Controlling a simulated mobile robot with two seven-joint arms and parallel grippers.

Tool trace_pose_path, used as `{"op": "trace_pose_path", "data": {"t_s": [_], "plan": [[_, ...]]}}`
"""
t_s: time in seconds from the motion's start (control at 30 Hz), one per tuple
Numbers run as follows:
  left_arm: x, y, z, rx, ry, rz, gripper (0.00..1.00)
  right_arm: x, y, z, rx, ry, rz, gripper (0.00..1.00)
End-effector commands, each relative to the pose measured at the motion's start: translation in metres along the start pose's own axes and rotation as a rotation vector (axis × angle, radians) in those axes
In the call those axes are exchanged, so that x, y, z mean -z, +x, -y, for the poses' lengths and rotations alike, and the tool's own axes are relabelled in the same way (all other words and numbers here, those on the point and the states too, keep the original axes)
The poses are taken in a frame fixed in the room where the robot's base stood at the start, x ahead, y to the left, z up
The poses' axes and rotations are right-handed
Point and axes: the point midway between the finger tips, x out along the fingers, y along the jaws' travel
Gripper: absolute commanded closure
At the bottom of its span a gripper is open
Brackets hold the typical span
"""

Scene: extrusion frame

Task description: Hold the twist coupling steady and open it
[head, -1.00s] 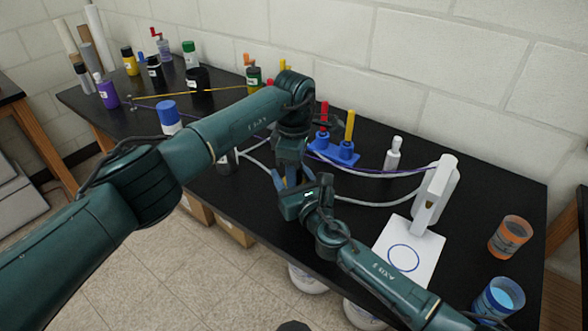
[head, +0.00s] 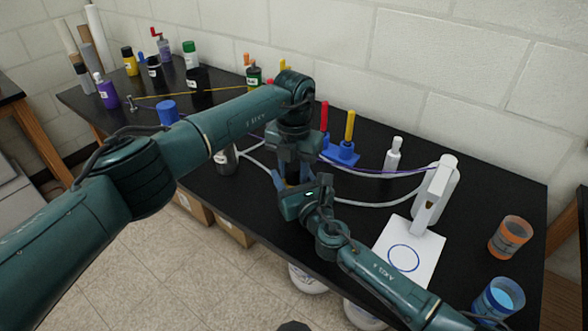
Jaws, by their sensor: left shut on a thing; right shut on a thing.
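My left gripper (head: 291,166) points down over the middle of the table's front edge. My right gripper (head: 293,190) is just below it, close against it. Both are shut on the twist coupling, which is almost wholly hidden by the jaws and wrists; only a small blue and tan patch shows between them. A white hose (head: 375,204) runs from the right gripper towards a white stand on the right. Another stretch of white hose (head: 262,163) enters from the left. Whether the coupling has turned cannot be told.
The white stand (head: 436,190) and a white card with a blue ring (head: 421,245) are at the right. A blue holder (head: 341,153) with red and yellow rods stands behind the grippers. Orange (head: 510,237) and blue (head: 498,298) cups are near the right edge. A grey bottle (head: 226,160) is left.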

Motion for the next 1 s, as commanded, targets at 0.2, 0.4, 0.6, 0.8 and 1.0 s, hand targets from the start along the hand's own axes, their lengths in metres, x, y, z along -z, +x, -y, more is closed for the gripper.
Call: {"op": "trace_pose_path", "data": {"t_s": [0.2, 0.4, 0.6, 0.8, 1.0], "plan": [[0.000, 0.000, 0.000, 0.000, -0.011, -0.001, 0.94, 0.001, 0.000, 0.001, 0.002, 0.000, -0.001, 1.00], [0.000, 0.000, 0.000, -0.001, -0.009, -0.001, 0.57, 0.001, 0.000, 0.001, 0.002, 0.000, -0.001, 1.00], [0.000, -0.001, 0.000, -0.001, -0.009, 0.000, 0.45, 0.001, 0.000, 0.001, 0.002, 0.000, -0.001, 1.00], [-0.001, -0.019, 0.000, -0.001, -0.008, 0.002, 0.45, 0.002, 0.000, 0.001, 0.003, 0.000, -0.003, 1.00], [-0.001, -0.045, 0.000, 0.000, -0.008, 0.003, 0.45, 0.005, -0.001, 0.002, 0.005, -0.002, -0.009, 1.00]]}}
